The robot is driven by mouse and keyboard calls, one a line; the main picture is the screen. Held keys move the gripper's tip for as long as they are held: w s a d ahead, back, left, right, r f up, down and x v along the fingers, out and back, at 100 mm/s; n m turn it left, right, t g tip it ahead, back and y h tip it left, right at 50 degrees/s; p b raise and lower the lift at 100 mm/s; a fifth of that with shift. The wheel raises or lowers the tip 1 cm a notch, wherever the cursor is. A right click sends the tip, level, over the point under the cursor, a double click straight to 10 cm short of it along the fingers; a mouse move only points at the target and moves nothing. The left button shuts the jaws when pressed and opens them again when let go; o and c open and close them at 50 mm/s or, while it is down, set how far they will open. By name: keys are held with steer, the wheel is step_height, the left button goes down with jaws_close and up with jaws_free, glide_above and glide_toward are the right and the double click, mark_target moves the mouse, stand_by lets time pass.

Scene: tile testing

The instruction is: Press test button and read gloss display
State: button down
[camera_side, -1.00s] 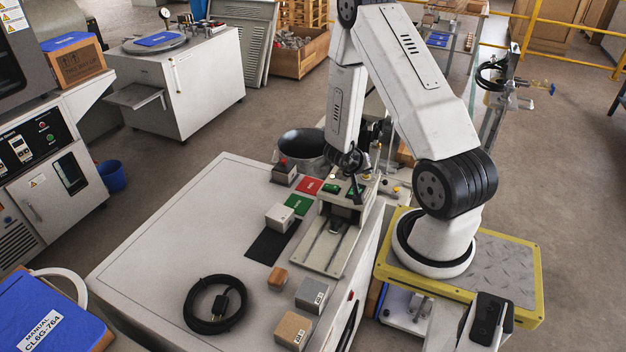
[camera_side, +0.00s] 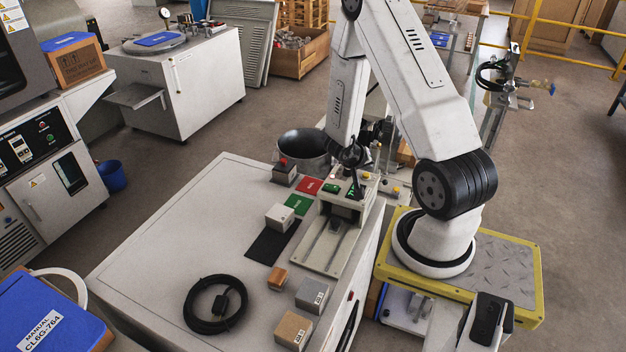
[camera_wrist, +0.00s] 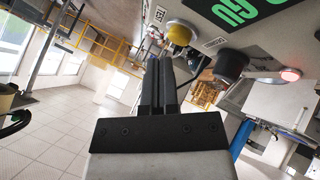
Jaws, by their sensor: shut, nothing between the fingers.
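The gloss tester (camera_side: 318,256) stands on the light bench top, with its control panel at the far end. My gripper (camera_side: 358,192) is over this panel, its fingers shut and empty. In the wrist view its two dark fingers (camera_wrist: 160,62) lie side by side. A yellow button (camera_wrist: 180,33) is close beyond the fingertips, with a small label, seemingly TEST, beside it; I cannot tell whether they touch. A dark display (camera_wrist: 235,10) with large green characters is upside down and cut off, so I cannot read a value. A dark knob (camera_wrist: 230,68) and a lit reddish lamp (camera_wrist: 291,75) are nearby.
A white block (camera_side: 280,216) sits by a black mat (camera_side: 271,243), near red (camera_side: 309,186) and green (camera_side: 297,204) cards. A coiled black cable (camera_side: 215,305) and several small blocks lie in front. A black bowl (camera_side: 303,150) is behind. The bench's left part is clear.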

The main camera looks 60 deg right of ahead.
mark_target(364, 176)
steer(key=shift+r, duration=2.45)
steer(key=shift+w, duration=0.1)
steer(key=w+a+r+n+t+y, duration=0.3)
steer(key=w+a+t, duration=0.1)
steer(key=w+a, duration=0.4)
steer(key=w+a+r+n+t+y, duration=0.2)
steer(key=w+a+n+t, duration=0.15)
steer(key=w+a, duration=0.4)
steer(key=s+a+r+n+g+y, duration=0.1)
steer(key=s+a+n+y, duration=0.1)
steer(key=a, duration=0.6)
steer(key=s+a+r+n+g+y, duration=0.1)
steer(key=s+a+r+n, duration=0.1)
steer(key=s+a+n, duration=0.2)
steer(key=s+a, duration=0.2)
steer(key=a, duration=0.2)
steer(key=shift+a+r+y, duration=0.2)
steer(key=shift+a+y, duration=0.2)
